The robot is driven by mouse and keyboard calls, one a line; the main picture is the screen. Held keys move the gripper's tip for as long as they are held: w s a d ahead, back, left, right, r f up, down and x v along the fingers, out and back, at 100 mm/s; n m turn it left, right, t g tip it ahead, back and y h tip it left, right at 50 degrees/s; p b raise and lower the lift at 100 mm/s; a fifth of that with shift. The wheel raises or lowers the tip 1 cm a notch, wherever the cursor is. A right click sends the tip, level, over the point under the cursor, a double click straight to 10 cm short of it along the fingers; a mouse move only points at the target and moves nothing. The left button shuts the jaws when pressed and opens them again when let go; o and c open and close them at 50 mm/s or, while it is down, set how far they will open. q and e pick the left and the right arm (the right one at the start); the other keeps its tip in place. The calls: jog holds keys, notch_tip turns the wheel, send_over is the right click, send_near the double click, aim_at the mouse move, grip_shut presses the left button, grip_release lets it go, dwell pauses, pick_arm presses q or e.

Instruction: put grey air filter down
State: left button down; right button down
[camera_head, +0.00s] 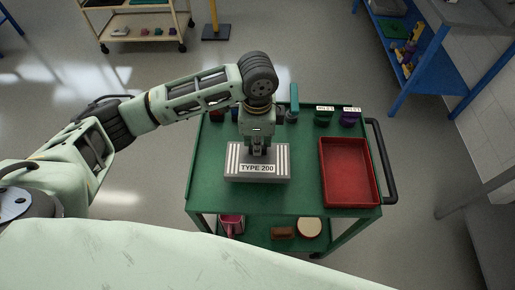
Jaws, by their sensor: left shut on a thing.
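The grey air filter (238,162) is a flat ribbed block with a white label reading "TYPE 200". My left gripper (258,151) is shut on its upper middle, pointing down from above. The filter is over the left half of the top of the green cart (306,196). I cannot tell whether it touches the cart top or is held slightly above it. My right gripper is not in view.
A red tray (348,171) lies on the cart's right side. Bare green top shows between filter and tray. A blue bench (432,60) stands at upper right.

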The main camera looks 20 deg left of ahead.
pick_arm(q)
notch_tip(320, 180, down, 3)
jog(key=shift+s+f+p, duration=0.1)
jog(key=shift+p, duration=0.4)
jog(key=shift+f, duration=0.5)
jog(key=c, duration=1.7)
grip_release()
jog(key=shift+c, duration=0.2)
notch_tip(320, 180, up, 12)
jog(key=shift+r+b, duration=0.15)
jog(key=shift+b, duration=1.05)
